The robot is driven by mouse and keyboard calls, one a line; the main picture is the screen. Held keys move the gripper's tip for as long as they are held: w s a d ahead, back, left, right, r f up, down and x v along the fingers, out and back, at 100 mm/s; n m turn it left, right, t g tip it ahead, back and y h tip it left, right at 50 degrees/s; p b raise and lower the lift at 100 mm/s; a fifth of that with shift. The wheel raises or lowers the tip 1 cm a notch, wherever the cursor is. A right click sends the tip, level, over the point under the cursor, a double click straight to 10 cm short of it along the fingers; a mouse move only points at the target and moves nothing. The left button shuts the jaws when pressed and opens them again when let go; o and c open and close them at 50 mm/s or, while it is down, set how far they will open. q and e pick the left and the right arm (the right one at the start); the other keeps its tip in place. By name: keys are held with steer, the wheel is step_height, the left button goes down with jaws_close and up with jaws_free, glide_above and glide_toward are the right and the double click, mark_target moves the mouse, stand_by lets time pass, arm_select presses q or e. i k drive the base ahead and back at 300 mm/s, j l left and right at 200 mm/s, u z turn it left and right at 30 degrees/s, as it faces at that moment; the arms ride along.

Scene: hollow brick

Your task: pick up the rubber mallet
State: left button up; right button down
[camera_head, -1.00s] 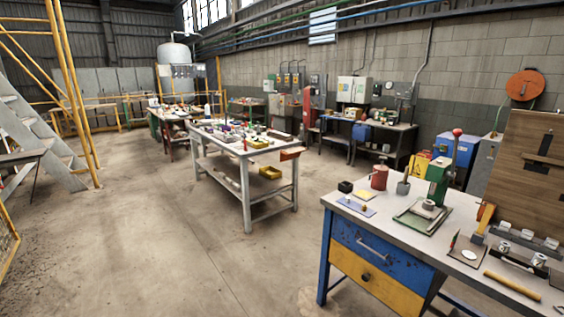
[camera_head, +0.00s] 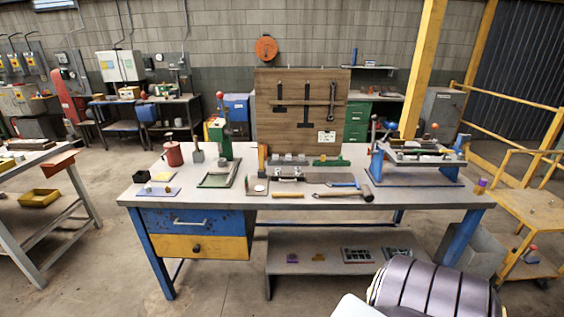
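A mallet with a dark head (camera_head: 367,193) and a pale wooden handle (camera_head: 335,195) lies on the grey top of the blue-legged workbench (camera_head: 225,197), near its front edge right of centre. The handle points left. It is the likely rubber mallet, though its material is too small to tell. Neither of my grippers shows. A ribbed dark and white part at the bottom right looks like part of my own arm.
A wooden rod (camera_head: 288,194) lies left of the mallet, and a blue-handled tool (camera_head: 344,184) lies just behind it. A blue fixture (camera_head: 418,165) stands at the right end. A tool board (camera_head: 302,110) rises behind. Open floor lies in front.

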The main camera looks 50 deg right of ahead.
mark_target(365, 192)
steer(key=k+z, duration=0.1)
steer(key=z, duration=2.05)
